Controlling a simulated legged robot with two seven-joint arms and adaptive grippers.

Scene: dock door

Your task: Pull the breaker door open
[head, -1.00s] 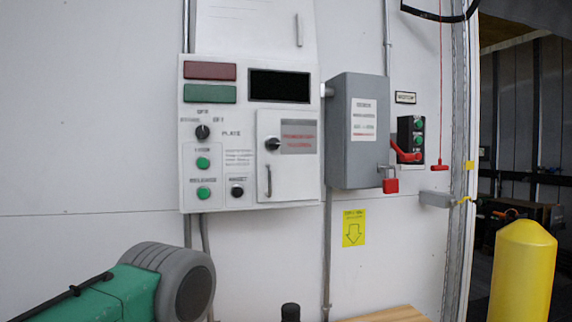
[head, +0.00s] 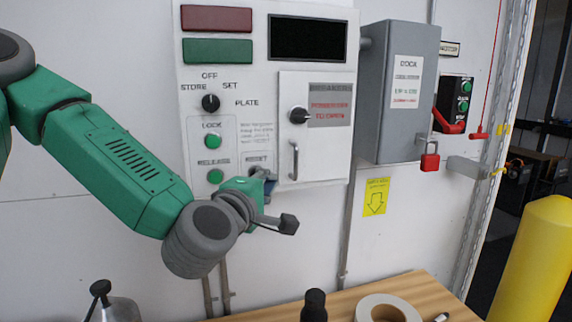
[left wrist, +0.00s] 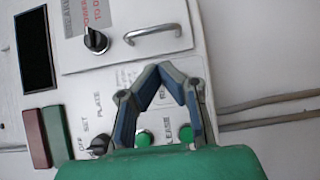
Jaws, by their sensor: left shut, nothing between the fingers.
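The breaker door (head: 330,95) is a white panel at the lower right of the control box (head: 222,80). It looks closed. It carries a black knob (head: 299,115) and a metal bar handle (head: 294,160). My left gripper (head: 268,184) is just left of and below the handle, in front of the button area, apart from the handle. In the left wrist view its blue-grey fingers (left wrist: 163,72) meet at the tips with nothing between them. There the handle (left wrist: 153,33) lies beyond the fingertips, on the door (left wrist: 120,55). My right gripper is out of view.
A grey disconnect box (head: 398,90) with a red padlock (head: 429,162) stands right of the control box. Below is a wooden bench (head: 402,287) with a tape roll (head: 383,308) and a dark bottle (head: 314,305). A yellow bollard (head: 530,260) stands at right.

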